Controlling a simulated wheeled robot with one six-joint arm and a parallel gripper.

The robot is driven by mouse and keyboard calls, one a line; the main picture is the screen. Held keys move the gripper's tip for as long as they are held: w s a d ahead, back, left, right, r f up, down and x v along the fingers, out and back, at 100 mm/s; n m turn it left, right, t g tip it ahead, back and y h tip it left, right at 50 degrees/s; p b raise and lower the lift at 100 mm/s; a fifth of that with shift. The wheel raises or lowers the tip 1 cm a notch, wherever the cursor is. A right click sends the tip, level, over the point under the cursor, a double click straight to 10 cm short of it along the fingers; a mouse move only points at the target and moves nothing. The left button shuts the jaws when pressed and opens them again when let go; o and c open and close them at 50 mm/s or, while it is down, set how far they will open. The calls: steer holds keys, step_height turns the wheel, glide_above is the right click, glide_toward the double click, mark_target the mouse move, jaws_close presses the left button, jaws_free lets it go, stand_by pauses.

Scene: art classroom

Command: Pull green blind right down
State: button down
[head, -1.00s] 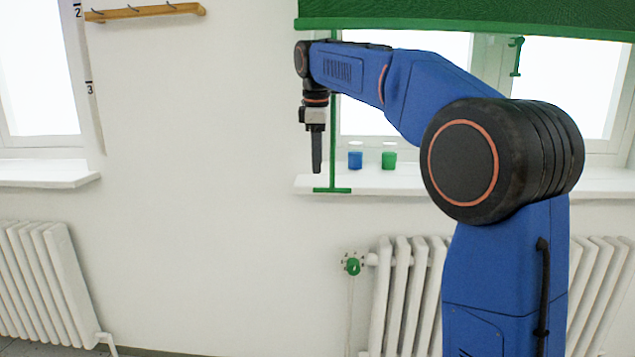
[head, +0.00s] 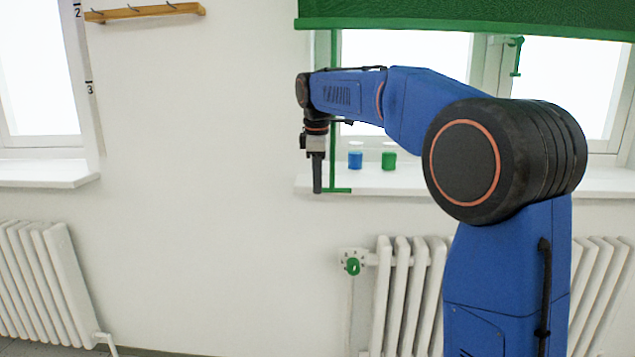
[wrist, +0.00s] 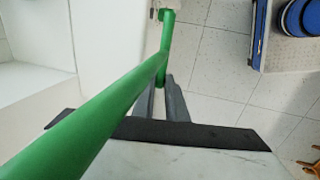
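The green blind (head: 465,12) covers the top of the right window, its lower edge well above the sill. A green rod (head: 333,110) hangs from it and ends in a short crossbar (head: 343,190) at sill height. My gripper (head: 317,190) points down just left of the rod, its fingertips level with the crossbar and hiding its left end. In the wrist view the rod (wrist: 95,125) runs close past the fingers (wrist: 162,88). They look slightly apart, with the near end of the crossbar (wrist: 163,55) at or between their tips; contact is unclear.
A blue jar (head: 355,157) and a green jar (head: 389,158) stand on the sill (head: 435,180) right of the rod. A radiator (head: 400,290) with a green valve (head: 352,266) is below.

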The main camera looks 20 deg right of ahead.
step_height(320, 180, down, 10)
stand_by(0.5)
steer(key=shift+r, duration=0.1)
steer(key=c, duration=1.8)
jaws_free()
steer(key=shift+o, duration=0.2)
steer(key=s+a+r, duration=0.1)
steer(key=s+r, duration=0.2)
steer(key=r, duration=1.4)
steer(key=shift+s, duration=0.1)
